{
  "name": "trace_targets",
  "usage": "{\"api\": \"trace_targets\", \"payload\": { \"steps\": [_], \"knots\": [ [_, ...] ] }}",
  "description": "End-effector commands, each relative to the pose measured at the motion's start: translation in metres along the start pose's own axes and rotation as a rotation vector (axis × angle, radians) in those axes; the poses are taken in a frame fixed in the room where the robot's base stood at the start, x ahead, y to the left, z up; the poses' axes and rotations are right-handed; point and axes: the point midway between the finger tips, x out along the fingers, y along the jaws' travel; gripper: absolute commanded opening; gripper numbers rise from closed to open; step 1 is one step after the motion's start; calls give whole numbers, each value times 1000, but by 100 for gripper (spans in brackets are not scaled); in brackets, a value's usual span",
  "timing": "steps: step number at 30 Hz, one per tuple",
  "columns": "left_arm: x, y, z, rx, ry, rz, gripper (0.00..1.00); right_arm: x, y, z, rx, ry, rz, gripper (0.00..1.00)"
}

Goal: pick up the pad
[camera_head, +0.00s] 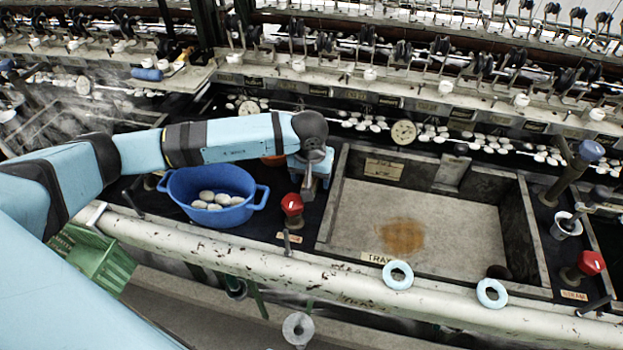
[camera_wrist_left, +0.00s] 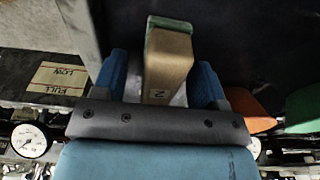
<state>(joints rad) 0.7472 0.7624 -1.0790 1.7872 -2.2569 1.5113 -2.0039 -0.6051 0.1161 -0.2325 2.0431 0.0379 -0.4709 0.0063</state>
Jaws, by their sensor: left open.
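A tan block with a green end and a small label reading "2" (camera_wrist_left: 168,62), which looks like the pad, stands between the two blue fingers of my left gripper (camera_wrist_left: 162,78) in the left wrist view. The fingers are open, one on each side of it; I cannot tell whether either touches it. In the head view my left gripper (camera_head: 312,182) points down on the dark strip between the blue tub and the tray basin. I cannot make the pad out clearly there, as the gripper covers that spot. My right gripper is not in view.
The blue tub (camera_head: 176,189) holds several pale cocoons. A red knob (camera_head: 291,204) stands close in front of the gripper. The tray basin (camera_head: 450,237) is right of it, with a brown stain. An orange object (camera_wrist_left: 247,108) and a green one (camera_wrist_left: 303,110) lie nearby.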

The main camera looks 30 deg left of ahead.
Motion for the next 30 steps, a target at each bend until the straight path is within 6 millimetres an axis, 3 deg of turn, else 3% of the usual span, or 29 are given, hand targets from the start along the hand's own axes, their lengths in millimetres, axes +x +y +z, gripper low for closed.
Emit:
{"api": "trace_targets", "payload": {
  "steps": [2, 9, 10, 23, 30],
  "knots": [
    [1, 0, 0, 0, 0, 0, 66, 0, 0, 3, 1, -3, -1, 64],
    [0, 0, 0, 0, 0, 0, 13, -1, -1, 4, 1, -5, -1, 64],
    [0, 0, 0, 0, 0, 0, 11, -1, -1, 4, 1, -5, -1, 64],
    [-6, 0, -1, 0, 1, 1, 11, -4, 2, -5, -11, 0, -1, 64],
    [-45, 0, -7, 1, 5, 2, 11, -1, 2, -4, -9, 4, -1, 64]
  ]
}}
